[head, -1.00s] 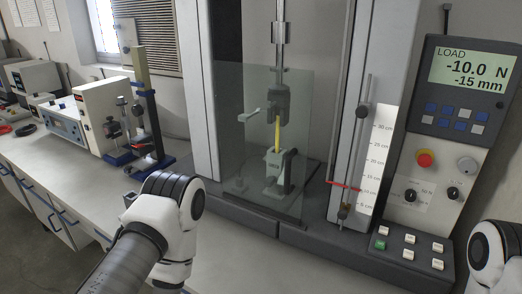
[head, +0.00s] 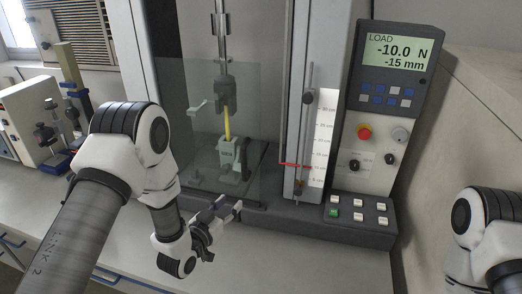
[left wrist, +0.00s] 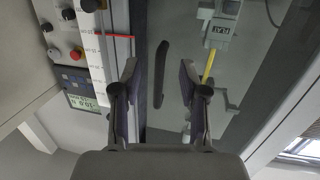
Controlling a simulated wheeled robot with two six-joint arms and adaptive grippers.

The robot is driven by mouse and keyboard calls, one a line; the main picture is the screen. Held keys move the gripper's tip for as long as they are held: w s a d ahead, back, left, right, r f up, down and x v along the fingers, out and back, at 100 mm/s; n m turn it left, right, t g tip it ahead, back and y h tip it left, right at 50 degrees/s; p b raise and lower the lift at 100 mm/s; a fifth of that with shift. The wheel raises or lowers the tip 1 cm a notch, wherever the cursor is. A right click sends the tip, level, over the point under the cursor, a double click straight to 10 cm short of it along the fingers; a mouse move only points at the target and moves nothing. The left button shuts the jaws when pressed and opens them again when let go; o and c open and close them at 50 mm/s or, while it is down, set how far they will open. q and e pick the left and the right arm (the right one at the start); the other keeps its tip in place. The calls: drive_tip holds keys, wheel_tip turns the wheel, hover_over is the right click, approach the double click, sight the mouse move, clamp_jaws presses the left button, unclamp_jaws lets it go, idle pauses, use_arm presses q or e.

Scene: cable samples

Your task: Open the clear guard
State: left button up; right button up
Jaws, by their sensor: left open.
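The clear guard (head: 180,135) is an upright see-through pane in front of the test bay, and it looks closed. Behind it a yellow sample (head: 227,121) stands between an upper and a lower clamp. My left gripper (head: 228,211) is open and empty, low in front of the guard's lower right part. In the left wrist view a dark elongated bar (left wrist: 161,74), which looks like a handle, shows between and beyond the two open fingers (left wrist: 157,82). I cannot tell how far it is from them. Of my right arm only a link shows; its gripper is out of view.
The control panel (head: 376,135) reads -10.0 N and -15 mm. A scale with a red marker (head: 296,165) stands right of the bay, with a button box (head: 358,213) below. Bench instruments (head: 30,115) stand at left. The bench front (head: 310,260) is clear.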

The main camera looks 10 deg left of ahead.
use_arm(q)
drive_tip(key=t+p, duration=0.1)
approach(243, 164)
drive_tip(key=a+x, duration=0.1)
drive_tip(key=x, duration=0.4)
drive_tip(key=p+x, duration=0.1)
drive_tip(key=x, duration=0.2)
drive_tip(key=p+x, duration=0.1)
drive_tip(key=x, duration=0.1)
drive_tip(key=shift+d, duration=0.4)
drive_tip(key=shift+w+d+p, duration=0.15)
drive_tip(key=shift+w+p, duration=0.2)
drive_tip(key=shift+w, duration=0.1)
drive_tip(key=shift+f, duration=0.1)
use_arm(e)
drive_tip(key=r, duration=0.5)
drive_tip(key=shift+s+d, duration=0.15)
drive_tip(key=shift+d, duration=0.05)
use_arm(q)
clamp_jaws()
